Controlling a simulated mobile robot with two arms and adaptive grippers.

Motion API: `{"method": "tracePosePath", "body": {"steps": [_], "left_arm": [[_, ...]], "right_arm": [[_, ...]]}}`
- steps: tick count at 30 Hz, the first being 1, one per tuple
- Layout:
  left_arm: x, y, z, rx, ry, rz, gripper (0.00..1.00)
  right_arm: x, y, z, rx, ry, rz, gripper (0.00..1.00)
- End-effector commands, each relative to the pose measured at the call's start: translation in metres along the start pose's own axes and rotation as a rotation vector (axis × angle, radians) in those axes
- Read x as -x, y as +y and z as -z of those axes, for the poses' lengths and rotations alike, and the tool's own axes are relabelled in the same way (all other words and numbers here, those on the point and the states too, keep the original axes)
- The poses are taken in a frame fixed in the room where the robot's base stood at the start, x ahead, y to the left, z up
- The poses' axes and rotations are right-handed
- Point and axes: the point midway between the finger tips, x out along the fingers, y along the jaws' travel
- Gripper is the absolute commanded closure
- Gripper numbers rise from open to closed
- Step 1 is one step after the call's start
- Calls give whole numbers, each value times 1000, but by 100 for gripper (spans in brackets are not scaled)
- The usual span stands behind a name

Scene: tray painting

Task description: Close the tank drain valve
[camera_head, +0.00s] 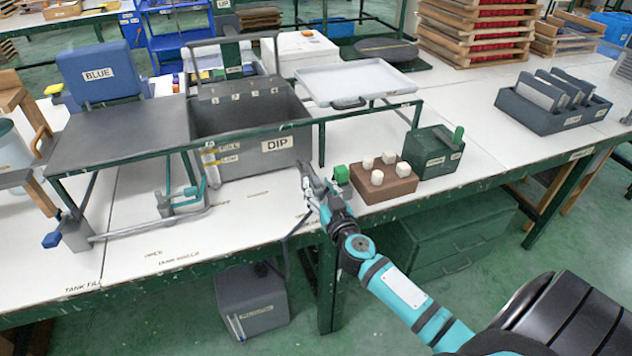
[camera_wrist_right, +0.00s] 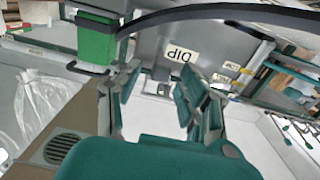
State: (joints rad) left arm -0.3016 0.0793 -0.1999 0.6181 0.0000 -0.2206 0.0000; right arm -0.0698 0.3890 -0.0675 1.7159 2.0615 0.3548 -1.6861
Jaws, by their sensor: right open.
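The grey dip tank (camera_head: 235,165) carries a DIP label and a FULL/LOW gauge on its front. A teal lever handle (camera_head: 198,192) stands on pipework at the tank's lower left front. A blue knob (camera_head: 51,240) sits at the far left end of the pipe. I cannot tell for sure which of them is the drain valve. My right gripper (camera_head: 312,186) is right of the tank's front, apart from both handles. In the right wrist view its fingers (camera_wrist_right: 155,95) are spread and empty, with the tank front (camera_wrist_right: 151,49) beyond. My left gripper is not in view.
A brown block with white knobs (camera_head: 384,186), a small green block (camera_head: 341,174) and a dark green box (camera_head: 434,153) stand close right of my right gripper. A green rail frame (camera_head: 250,133) crosses above the tank front. The white bench top (camera_head: 235,215) is clear before the tank.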

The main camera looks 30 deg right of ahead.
Motion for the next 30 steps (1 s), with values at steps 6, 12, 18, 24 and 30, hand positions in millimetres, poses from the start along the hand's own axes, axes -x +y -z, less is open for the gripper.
{"method": "tracePosePath", "body": {"steps": [6, 12, 18, 24, 30], "left_arm": [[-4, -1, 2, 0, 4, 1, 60], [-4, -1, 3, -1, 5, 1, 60], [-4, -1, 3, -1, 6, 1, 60], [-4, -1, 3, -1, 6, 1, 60], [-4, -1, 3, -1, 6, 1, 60]], "right_arm": [[-24, 0, 0, 1, 1, 0, 58], [-28, 0, 0, 1, -1, 0, 58], [-27, 0, 0, 1, -1, 1, 64], [-27, 0, 0, 1, 0, 1, 90], [-27, 0, 0, 1, 0, 1, 100]]}}
